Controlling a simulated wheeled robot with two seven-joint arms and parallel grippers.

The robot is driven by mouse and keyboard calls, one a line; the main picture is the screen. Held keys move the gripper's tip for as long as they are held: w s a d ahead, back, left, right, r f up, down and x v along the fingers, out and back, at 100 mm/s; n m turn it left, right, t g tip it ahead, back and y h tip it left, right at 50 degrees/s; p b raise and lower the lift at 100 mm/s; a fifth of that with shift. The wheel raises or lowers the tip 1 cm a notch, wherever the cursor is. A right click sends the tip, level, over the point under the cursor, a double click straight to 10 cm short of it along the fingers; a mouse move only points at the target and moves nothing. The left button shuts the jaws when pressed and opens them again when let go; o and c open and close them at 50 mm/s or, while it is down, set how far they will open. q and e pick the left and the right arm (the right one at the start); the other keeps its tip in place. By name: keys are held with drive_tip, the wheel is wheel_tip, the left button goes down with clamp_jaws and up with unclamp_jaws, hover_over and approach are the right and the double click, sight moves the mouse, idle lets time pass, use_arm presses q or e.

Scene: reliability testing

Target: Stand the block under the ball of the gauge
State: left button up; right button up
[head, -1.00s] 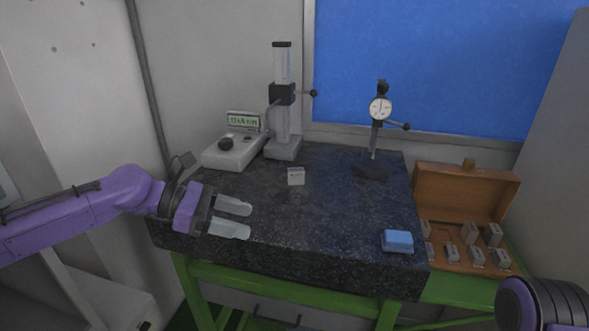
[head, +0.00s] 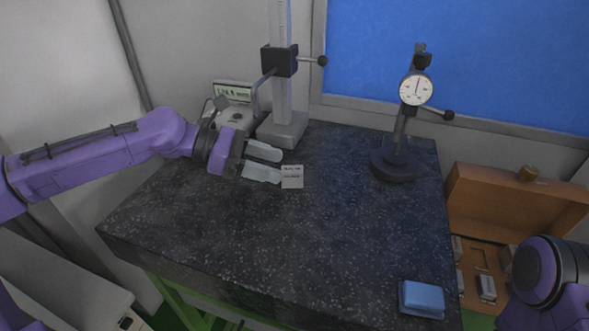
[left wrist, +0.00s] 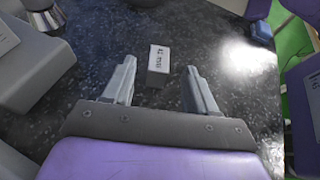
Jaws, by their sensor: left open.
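The block (head: 292,177) is small and light grey with dark print, and it rests on the dark granite plate. It also shows in the left wrist view (left wrist: 158,62). My left gripper (head: 281,167) is open and empty, with its two fingertips close to the block. In the left wrist view the block appears between the fingertips, with a gap on each side. The dial gauge (head: 416,90) stands on a black round base at the back right of the plate. A column gauge (head: 282,95) stands at the back left. I cannot make out a ball on either. My right gripper is out of view.
A readout box (head: 232,93) stands behind my left gripper. A blue block-shaped item (head: 422,299) lies at the plate's front right corner. An open wooden case (head: 500,200) with grey blocks is at the right. The middle and front of the granite plate (head: 240,240) are clear.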

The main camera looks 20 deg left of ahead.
sight(287, 169)
use_arm(q)
drive_tip(key=x, duration=0.7)
drive_tip(key=shift+w+a+f+p, duration=0.1)
drive_tip(key=shift+f+p, duration=0.05)
drive_tip(key=shift+p, duration=0.25)
clamp_jaws()
